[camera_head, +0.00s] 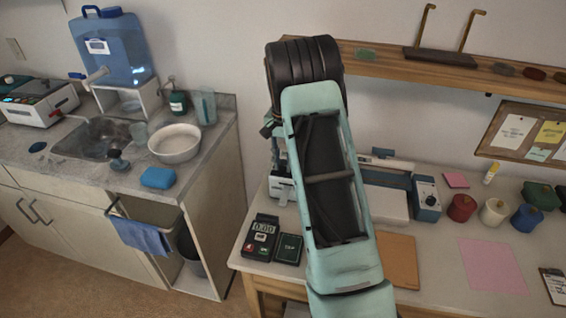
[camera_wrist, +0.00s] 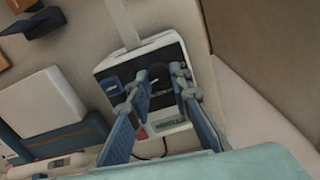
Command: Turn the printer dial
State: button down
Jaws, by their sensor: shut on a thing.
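The printer (camera_wrist: 118,72) is a small white machine with a dark face, seen at an angle in the wrist view. A pale strip rises from its top edge, and a small greenish display (camera_wrist: 170,124) sits low on its face. The black dial (camera_wrist: 158,74) lies between the fingertips. My gripper (camera_wrist: 159,79) is shut on the dial, one blue finger on each side. In the head view only a white part of the printer (camera_head: 283,190) shows beside my arm. The dial and gripper are hidden there behind my arm.
A white and blue machine (camera_head: 426,195) stands right of my arm on the table. A card reader (camera_head: 262,235) and dark box (camera_head: 289,249) lie at the front left. Spools (camera_head: 462,207) stand further right. A wooden shelf (camera_head: 390,67) runs above along the wall.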

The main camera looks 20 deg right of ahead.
aim_at(283, 166)
jog(key=shift+m, duration=1.1)
jog(key=c, duration=1.7)
grip_release()
jog(key=shift+c, duration=0.2)
notch_tip(283, 166, up, 12)
jog(key=shift+r, duration=0.1)
